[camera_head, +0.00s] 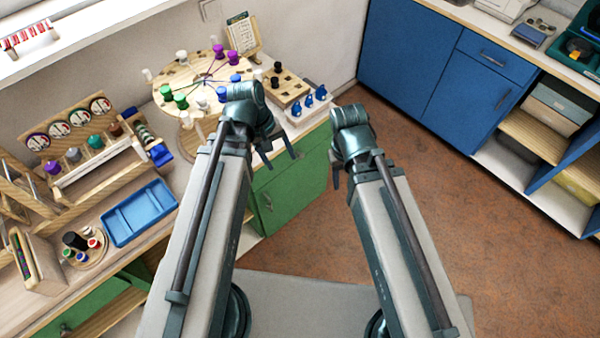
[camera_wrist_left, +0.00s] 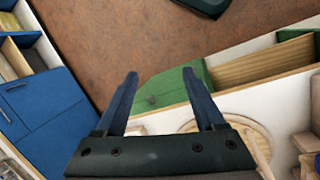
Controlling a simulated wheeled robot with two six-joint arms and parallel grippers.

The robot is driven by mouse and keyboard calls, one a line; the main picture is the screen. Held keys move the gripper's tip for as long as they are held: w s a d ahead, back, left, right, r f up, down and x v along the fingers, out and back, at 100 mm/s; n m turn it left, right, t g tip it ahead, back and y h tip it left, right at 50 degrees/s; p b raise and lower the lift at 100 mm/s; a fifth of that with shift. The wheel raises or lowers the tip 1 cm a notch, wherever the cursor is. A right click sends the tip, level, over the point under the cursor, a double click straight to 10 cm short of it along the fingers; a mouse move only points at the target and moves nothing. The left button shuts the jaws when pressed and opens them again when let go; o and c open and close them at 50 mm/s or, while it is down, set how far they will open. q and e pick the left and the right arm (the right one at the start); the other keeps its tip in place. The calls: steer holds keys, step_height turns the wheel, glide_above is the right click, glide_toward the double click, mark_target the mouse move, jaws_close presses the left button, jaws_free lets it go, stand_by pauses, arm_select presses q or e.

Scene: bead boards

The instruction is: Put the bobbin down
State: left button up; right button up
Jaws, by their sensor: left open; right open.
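Several bobbins, including purple (camera_head: 218,49), green (camera_head: 181,101) and white (camera_head: 181,56) ones, stand around a round wooden board (camera_head: 163,92) on the counter. Threads run across its middle. My left gripper (camera_head: 281,157) is open, in front of the counter's right end and apart from the board. In the left wrist view its two fingers (camera_wrist_left: 160,76) are spread with nothing between them. My right gripper (camera_head: 344,180) is over the floor, to the right of the green cabinet; I see nothing held in it. My left arm hides part of the board's near side.
A peg block (camera_head: 283,93) and blue pieces (camera_head: 309,96) are at the counter's right end. A blue tray (camera_head: 139,213), a wooden rack (camera_head: 72,150) and a round holder (camera_head: 88,247) are to the left. Blue cabinets (camera_head: 410,62) line the right wall. The brown floor (camera_head: 450,190) is clear.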

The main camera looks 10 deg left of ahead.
arm_select(q)
steer(key=s+d+m+y, duration=0.4)
steer(key=d+m, duration=0.2)
steer(key=m, duration=0.3)
steer(key=shift+s+f+y, duration=0.15)
steer(key=shift+f+y, duration=0.15)
steer(key=shift+f, duration=0.05)
steer(key=shift+d, duration=0.1)
steer(key=shift+f+b, duration=0.55)
steer(key=shift+f, duration=0.05)
